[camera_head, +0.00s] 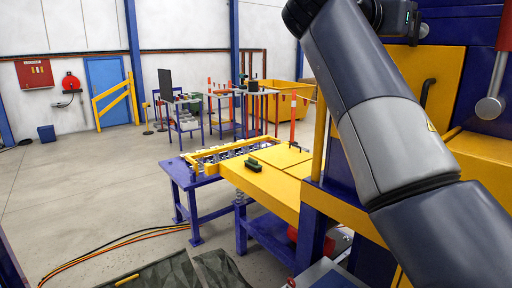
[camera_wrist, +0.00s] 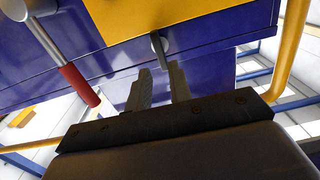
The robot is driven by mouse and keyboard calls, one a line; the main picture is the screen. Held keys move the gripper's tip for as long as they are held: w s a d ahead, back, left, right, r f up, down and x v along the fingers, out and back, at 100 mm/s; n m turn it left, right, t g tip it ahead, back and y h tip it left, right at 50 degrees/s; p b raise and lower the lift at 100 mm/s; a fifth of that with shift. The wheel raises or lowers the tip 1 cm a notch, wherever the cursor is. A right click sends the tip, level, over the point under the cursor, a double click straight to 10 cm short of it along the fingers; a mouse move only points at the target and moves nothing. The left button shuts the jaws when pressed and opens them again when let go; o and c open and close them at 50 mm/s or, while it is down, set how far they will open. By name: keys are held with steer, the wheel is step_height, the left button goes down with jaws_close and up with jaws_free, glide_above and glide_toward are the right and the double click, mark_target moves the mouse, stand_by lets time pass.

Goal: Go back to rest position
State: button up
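My gripper (camera_wrist: 160,68) shows in the wrist view, with its two dark fingers apart and a gap between them. Nothing else shows between the fingers. In the head view my arm reaches up across the right side, and the gripper itself is out of the picture.
A red-handled lever (camera_wrist: 80,85) is left of my fingers; a yellow tube (camera_wrist: 292,50) is right. In the head view, yellow and blue machinery (camera_head: 485,150) is close behind my arm. A yellow-topped table (camera_head: 270,185) stands at centre. The left floor (camera_head: 60,190) is mostly open, with cables (camera_head: 110,250).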

mark_target(411, 47)
steer(key=p+x, duration=0.1)
steer(key=x, duration=0.3)
steer(key=p+x, duration=0.1)
steer(key=x, duration=0.4)
steer(key=shift+w+d+r, duration=0.1)
steer(key=shift+d+r, duration=0.05)
steer(key=shift+r, duration=0.05)
steer(key=n+p, duration=0.2)
steer(key=n, duration=0.1)
steer(key=shift+r+n, duration=0.1)
steer(key=shift+n, duration=0.2)
steer(key=n+p, duration=0.2)
steer(key=n, duration=0.1)
steer(key=shift+f+n+p, duration=0.25)
steer(key=shift+n+p, duration=0.05)
steer(key=shift+a, duration=0.2)
